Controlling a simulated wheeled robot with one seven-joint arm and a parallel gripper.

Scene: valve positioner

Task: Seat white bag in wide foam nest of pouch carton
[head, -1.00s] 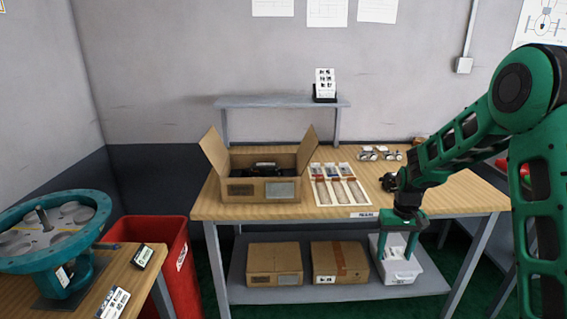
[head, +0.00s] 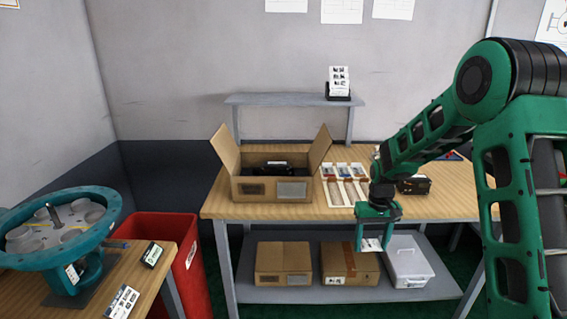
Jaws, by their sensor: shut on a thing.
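My gripper (head: 373,246) points down in front of the table's front edge, right of the open carton. It is shut on a small white item with dark marks (head: 371,244), which looks like the white bag; its outline is partly hidden by the fingers. The open cardboard carton (head: 248,188), likely the pouch carton, stands on the table with side flaps raised. Dark foam (head: 277,166) shows inside, but its nests cannot be made out from this low angle.
A white board with pouches (head: 334,194) lies right of the carton. A dark box (head: 414,186) is farther right. A grey shelf (head: 290,99) stands behind. Closed cartons (head: 283,262) and a white bin (head: 408,265) sit below. A red bin (head: 172,240) and teal turntable (head: 60,235) are left.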

